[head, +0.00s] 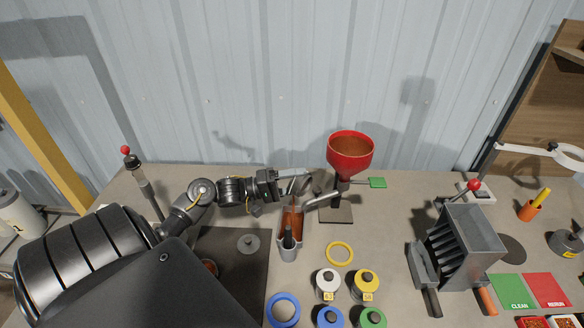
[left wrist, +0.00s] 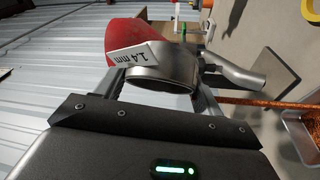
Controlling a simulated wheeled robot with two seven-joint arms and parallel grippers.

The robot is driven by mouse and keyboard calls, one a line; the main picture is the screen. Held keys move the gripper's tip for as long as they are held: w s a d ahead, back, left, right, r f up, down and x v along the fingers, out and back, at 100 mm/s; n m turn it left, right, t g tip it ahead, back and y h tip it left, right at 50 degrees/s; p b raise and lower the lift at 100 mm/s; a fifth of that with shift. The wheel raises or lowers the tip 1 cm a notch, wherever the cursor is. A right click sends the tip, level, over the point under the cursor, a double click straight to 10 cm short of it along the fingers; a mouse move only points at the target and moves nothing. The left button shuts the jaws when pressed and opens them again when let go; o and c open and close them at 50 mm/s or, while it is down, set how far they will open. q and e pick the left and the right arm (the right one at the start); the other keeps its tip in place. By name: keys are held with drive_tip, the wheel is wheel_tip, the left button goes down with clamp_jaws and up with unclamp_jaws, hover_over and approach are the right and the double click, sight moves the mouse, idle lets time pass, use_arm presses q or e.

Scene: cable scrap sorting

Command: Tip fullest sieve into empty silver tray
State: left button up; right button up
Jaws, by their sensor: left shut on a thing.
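My left gripper (head: 284,184) is shut on a metal sieve (head: 302,183), held up above the bench beside the red hopper. In the left wrist view the sieve (left wrist: 160,75) is a tilted round silver ring with a "1.4 mm" label, between my fingers. Its contents cannot be seen. A narrow silver container (head: 288,254) stands below the gripper, with copper-coloured material and a dark handle in it. In the left wrist view a silver tray (left wrist: 292,122) at the right edge holds brownish bits. I cannot identify an empty silver tray. My right gripper is not in view.
The red hopper (head: 350,146) with a slanted metal spout (head: 321,197) stands close right of the gripper. A yellow ring (head: 340,253) and several lidded jars lie in front. A slotted metal box (head: 465,246) and green and red cards (head: 511,291) are at right.

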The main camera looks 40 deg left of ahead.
sight(289, 187)
use_arm(q)
drive_tip(key=shift+n, duration=0.3)
drive_tip(key=shift+a+f+n+t+h+b, duration=0.2)
drive_tip(key=shift+f+n+t+b, duration=0.2)
drive_tip(key=shift+f, duration=0.35)
drive_tip(key=shift+a+f+n+t+h+b, duration=0.15)
drive_tip(key=shift+f+n+t+b, duration=0.15)
drive_tip(key=shift+f+t, duration=0.35)
drive_tip(key=shift+s+a+n+t+p, duration=0.1)
drive_tip(key=shift+a+n+t+p, duration=0.2)
drive_tip(key=shift+n+t, duration=0.4)
drive_tip(key=shift+a+r+n+t+p, duration=0.25)
drive_tip(key=shift+r+n+t+p, duration=0.45)
drive_tip(key=shift+n+p, duration=0.45)
drive_tip(key=shift+f+n+t+b, duration=0.25)
drive_tip(key=shift+f+b, duration=0.05)
drive_tip(key=shift+f, duration=0.05)
drive_tip(key=shift+a+f+n+t+y+b, duration=0.3)
drive_tip(key=shift+f+n+t+y, duration=0.4)
drive_tip(key=shift+n, duration=0.2)
drive_tip(key=shift+a+n+t+y+p, duration=0.15)
drive_tip(key=shift+n+t+y+p, duration=0.15)
drive_tip(key=shift+n+t+y, duration=0.8)
idle(0.8)
